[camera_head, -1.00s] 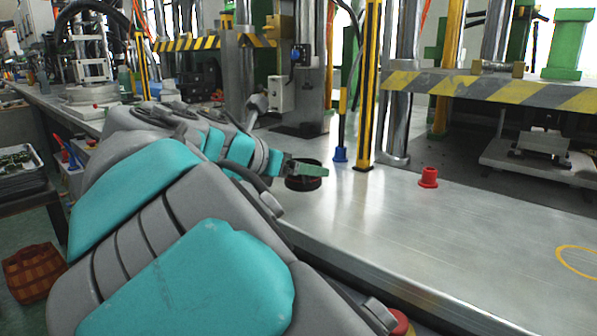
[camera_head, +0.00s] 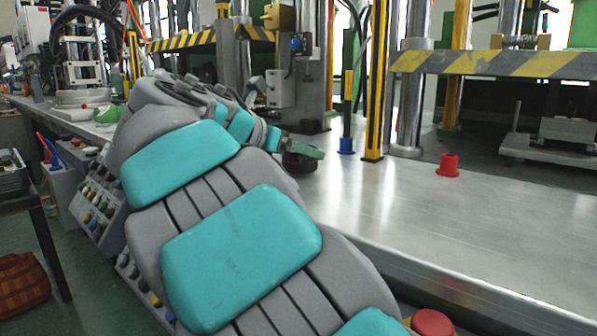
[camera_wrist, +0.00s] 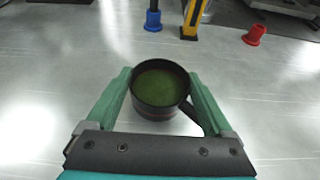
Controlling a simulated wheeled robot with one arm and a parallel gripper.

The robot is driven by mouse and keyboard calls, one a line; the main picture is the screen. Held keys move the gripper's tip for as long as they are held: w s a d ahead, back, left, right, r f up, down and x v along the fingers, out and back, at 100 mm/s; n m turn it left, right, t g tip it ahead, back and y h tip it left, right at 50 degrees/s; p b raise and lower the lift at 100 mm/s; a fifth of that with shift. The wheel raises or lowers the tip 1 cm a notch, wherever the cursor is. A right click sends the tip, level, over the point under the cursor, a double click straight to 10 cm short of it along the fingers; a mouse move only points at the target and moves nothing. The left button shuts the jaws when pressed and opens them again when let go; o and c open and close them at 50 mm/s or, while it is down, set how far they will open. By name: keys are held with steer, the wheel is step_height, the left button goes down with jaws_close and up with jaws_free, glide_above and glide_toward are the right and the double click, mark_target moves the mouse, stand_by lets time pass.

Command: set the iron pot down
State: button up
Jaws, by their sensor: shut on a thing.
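The iron pot (camera_wrist: 158,108) is a dark round pot with green contents, seen from above in the wrist view. It stands upright between the two green fingers of my gripper (camera_wrist: 162,95), which are shut on its sides. A dark handle-like part points to the lower right. In the head view the pot (camera_head: 298,163) shows as a small dark shape at the metal table (camera_head: 420,215), mostly hidden behind my gripper (camera_head: 300,150) and arm. I cannot tell whether its base touches the table.
A red cup-shaped piece (camera_head: 448,166) stands on the table to the right. A blue-footed post (camera_head: 346,144) and a yellow-black post (camera_head: 376,100) stand behind the pot. A striped press beam (camera_head: 490,64) spans the back right. The table's front right is clear.

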steer(key=shift+f, duration=0.65)
steer(key=shift+r, duration=0.2)
steer(key=o, duration=1.3)
steer(key=shift+f, duration=0.15)
